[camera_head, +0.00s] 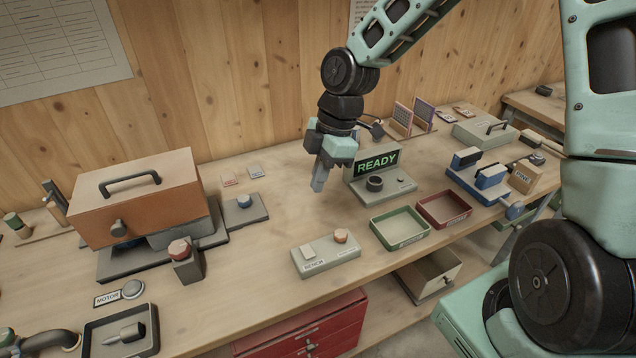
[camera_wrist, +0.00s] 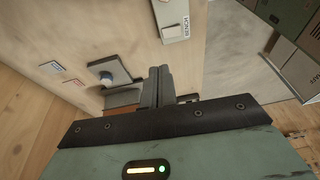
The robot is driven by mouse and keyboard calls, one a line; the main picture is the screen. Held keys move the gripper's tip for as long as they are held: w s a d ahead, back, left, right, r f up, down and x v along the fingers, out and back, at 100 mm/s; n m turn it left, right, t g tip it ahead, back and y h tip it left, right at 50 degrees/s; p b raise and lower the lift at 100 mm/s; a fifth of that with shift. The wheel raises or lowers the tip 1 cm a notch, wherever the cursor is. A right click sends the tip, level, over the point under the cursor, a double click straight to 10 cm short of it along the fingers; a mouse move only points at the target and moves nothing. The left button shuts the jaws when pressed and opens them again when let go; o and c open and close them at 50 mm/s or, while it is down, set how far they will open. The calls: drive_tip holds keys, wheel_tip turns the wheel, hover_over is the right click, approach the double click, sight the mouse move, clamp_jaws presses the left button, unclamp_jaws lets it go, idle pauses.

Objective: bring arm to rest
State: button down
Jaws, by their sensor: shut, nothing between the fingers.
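My gripper (camera_head: 318,186) hangs from my arm above the workbench (camera_head: 275,213), fingers pointing down. It is to the left of the device with the green READY display (camera_head: 377,162). Its fingers are together and hold nothing. In the wrist view the closed fingers (camera_wrist: 158,84) point toward the bench top, with the blue-knobbed plate (camera_wrist: 108,76) to their left. My gripper appears clear of the bench surface, touching nothing that I can see.
An orange-lidded box (camera_head: 140,200) stands at left. A control block with an orange knob (camera_head: 326,255) lies in front. A green tray (camera_head: 399,230) and a red tray (camera_head: 443,208) lie to the right. The wooden wall (camera_head: 235,80) rises behind.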

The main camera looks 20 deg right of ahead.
idle(0.3)
drive_tip(key=s+a+r+m+h, duration=0.1)
drive_tip(key=s+a+m, duration=0.1)
drive_tip(key=s, duration=0.5)
drive_tip(key=s+a+r+m+h+b, duration=0.1)
drive_tip(key=s+a+r+m, duration=0.1)
drive_tip(key=s, duration=0.6)
drive_tip(key=s+a+r+m+b, duration=0.1)
drive_tip(key=s+a+r+m, duration=0.1)
drive_tip(key=s+a+m, duration=0.2)
drive_tip(key=s+m, duration=0.2)
drive_tip(key=s, duration=0.1)
drive_tip(key=shift+s+r+h, duration=0.25)
drive_tip(key=shift+h, duration=0.15)
